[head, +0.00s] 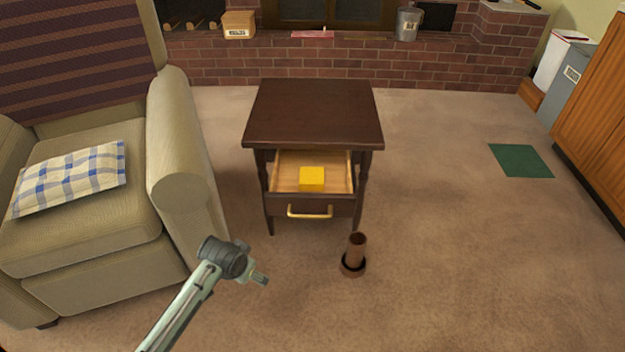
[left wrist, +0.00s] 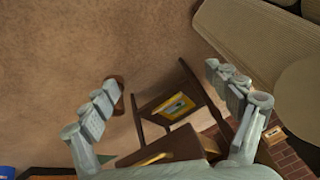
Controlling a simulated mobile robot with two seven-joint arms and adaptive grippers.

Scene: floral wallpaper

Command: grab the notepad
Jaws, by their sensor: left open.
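A yellow block-shaped thing, which looks like the notepad (head: 312,179), lies in the open drawer (head: 288,179) of a dark wooden side table (head: 314,112). My left gripper (head: 262,279) is in front of the table, left of and nearer than the drawer. In the left wrist view, its fingers (left wrist: 162,78) are spread wide with nothing between them. My right gripper is not in view.
A beige armchair (head: 180,150) with a checked pillow (head: 72,178) stands left of the table. A brown cylindrical object (head: 355,250) stands on the floor in front of the table's right side. A green mat (head: 521,160) lies at right. The carpet around is mostly clear.

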